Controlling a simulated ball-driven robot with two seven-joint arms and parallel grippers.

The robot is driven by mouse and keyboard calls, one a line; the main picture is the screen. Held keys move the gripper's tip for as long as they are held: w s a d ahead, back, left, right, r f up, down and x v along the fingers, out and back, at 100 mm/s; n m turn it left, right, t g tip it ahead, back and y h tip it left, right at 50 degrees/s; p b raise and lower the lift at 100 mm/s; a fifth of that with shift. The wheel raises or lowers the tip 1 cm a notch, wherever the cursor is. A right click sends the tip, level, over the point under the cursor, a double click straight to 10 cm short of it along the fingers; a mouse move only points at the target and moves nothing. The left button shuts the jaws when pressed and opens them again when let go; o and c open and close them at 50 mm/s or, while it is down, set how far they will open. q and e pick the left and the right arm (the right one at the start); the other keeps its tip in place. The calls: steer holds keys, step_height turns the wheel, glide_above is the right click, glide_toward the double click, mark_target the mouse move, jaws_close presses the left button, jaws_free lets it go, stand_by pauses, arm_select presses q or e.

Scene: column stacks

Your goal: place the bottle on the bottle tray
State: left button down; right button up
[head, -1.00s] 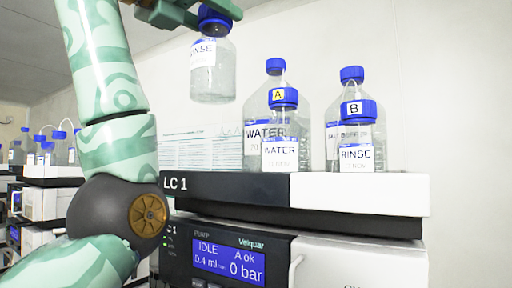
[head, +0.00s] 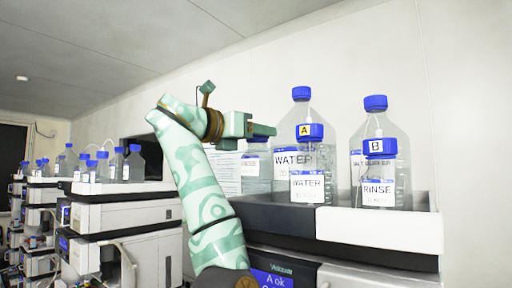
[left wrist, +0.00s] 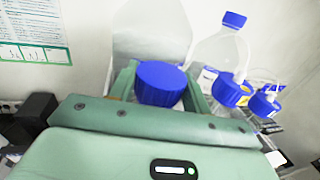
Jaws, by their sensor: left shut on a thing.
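My left gripper (head: 258,130) is shut on the blue cap of a clear bottle (head: 257,170) and holds it upright. In the left wrist view the blue cap (left wrist: 161,83) sits between the two green fingers, with the clear body beyond it. The bottle tray (head: 380,229) is the dark and white top of the LC unit. The held bottle is at the tray's left part, low behind its dark front wall; I cannot tell whether its base touches the tray floor. My right gripper is not in view.
On the tray, right of the held bottle, stand a WATER bottle capped A (head: 308,185), a RINSE bottle capped B (head: 379,190) and larger bottles behind them. Other instrument stacks with blue-capped bottles (head: 135,165) stand at the left. A wall rises close behind.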

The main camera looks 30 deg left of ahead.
mark_target(256, 154)
arm_select(q)
steer(key=f, duration=0.1)
steer(key=f+p, duration=0.1)
steer(key=w+f, duration=0.1)
steer(key=f, duration=0.1)
steer(key=shift+w+a+p, duration=0.1)
steer(key=shift+a+p, duration=0.2)
steer(key=shift+a, duration=0.1)
steer(key=shift+f, duration=0.15)
steer(key=shift+d, duration=0.1)
steer(key=shift+f+b, duration=0.2)
steer(key=shift+b, duration=0.15)
steer(key=c, duration=0.7)
jaws_free()
steer(key=shift+o, duration=0.2)
